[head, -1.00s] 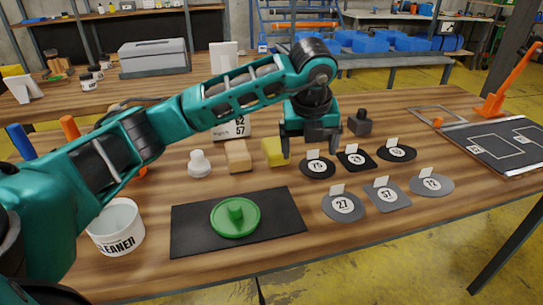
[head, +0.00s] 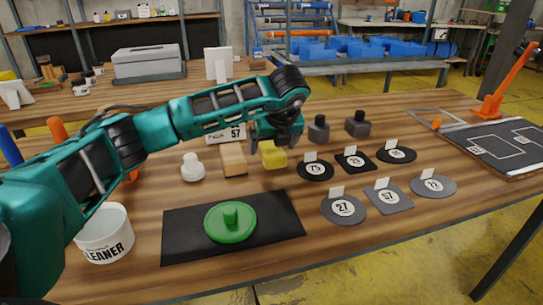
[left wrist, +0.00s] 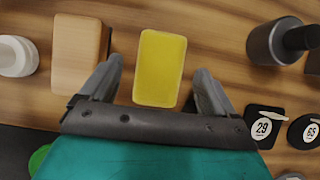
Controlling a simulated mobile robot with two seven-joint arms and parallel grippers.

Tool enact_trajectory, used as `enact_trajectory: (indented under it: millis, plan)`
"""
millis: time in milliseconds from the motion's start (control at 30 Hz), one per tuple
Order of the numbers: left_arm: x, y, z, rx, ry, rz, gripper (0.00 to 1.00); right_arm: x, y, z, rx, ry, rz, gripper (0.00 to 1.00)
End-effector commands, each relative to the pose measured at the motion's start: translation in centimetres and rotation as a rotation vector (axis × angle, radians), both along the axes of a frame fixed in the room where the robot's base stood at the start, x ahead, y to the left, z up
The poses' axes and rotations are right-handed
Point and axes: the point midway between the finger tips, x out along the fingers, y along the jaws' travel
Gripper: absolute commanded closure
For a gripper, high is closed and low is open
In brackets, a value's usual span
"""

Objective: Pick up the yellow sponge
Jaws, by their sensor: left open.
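The yellow sponge (head: 273,155) lies on the wooden table, just right of a tan block (head: 233,159). In the left wrist view the sponge (left wrist: 160,68) sits between and ahead of the two finger tips, with no finger visibly touching it. My left gripper (head: 276,137) is open and empty, and in the head view it is just behind and above the sponge, covering its upper edge. In the left wrist view the open fingers of the gripper (left wrist: 158,85) straddle the sponge's near end. My right gripper is not in view.
The tan block (left wrist: 80,58) is close to the left finger. A white bottle (head: 192,167) stands further left. Two dark weights (head: 318,129) stand behind right. Numbered patches (head: 343,208) lie to the right. A green round tool (head: 230,221) rests on a black mat (head: 285,215) in front.

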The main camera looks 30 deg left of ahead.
Motion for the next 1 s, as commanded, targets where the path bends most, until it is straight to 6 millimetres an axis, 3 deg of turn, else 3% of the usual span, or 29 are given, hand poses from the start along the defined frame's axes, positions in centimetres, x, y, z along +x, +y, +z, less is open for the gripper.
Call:
enact_trajectory:
  millis: [133,433,1000]
  plan:
    - [0.6,0.7,-1.9,0.0,0.002,0.002,0.11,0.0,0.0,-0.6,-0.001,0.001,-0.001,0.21]
    - [0.8,0.9,-2.3,-0.001,-0.001,0.0,0.11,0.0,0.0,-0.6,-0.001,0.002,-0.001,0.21]
    - [0.8,0.9,-2.3,-0.001,-0.001,0.0,0.64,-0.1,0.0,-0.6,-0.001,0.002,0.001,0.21]
